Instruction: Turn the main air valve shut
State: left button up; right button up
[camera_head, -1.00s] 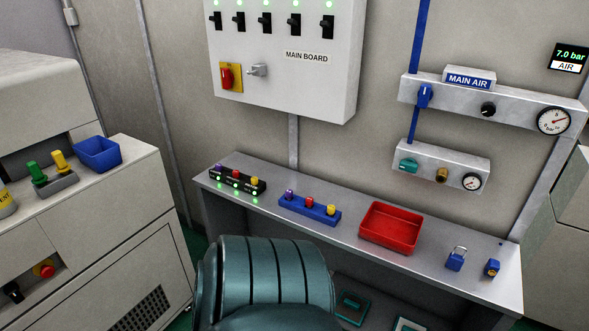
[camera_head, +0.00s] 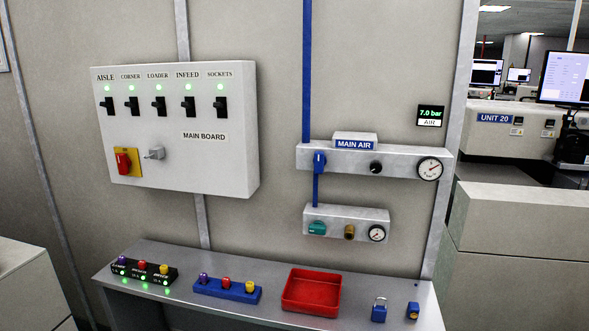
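The main air valve has a blue handle (camera_head: 319,161) at the left end of a grey manifold bar (camera_head: 395,160) on the wall, under the "MAIN AIR" sign (camera_head: 355,141). The handle stands upright, in line with the blue pipe (camera_head: 307,70) coming down from above. A black knob (camera_head: 375,167) and a round gauge (camera_head: 429,169) sit on the same bar; the gauge needle points up and right. A display (camera_head: 430,116) reads 7.0 bar AIR. Neither of my grippers is in view.
A lower block (camera_head: 346,220) carries a teal handle (camera_head: 317,228), a brass fitting and a gauge. The bench (camera_head: 250,312) below holds a red tray (camera_head: 312,291), a blue padlock (camera_head: 379,312) and coloured plug racks. The switch board (camera_head: 215,160) hangs left. Cabinets (camera_head: 520,240) stand right.

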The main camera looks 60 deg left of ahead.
aim_at(319, 160)
jog(key=u, duration=1.55)
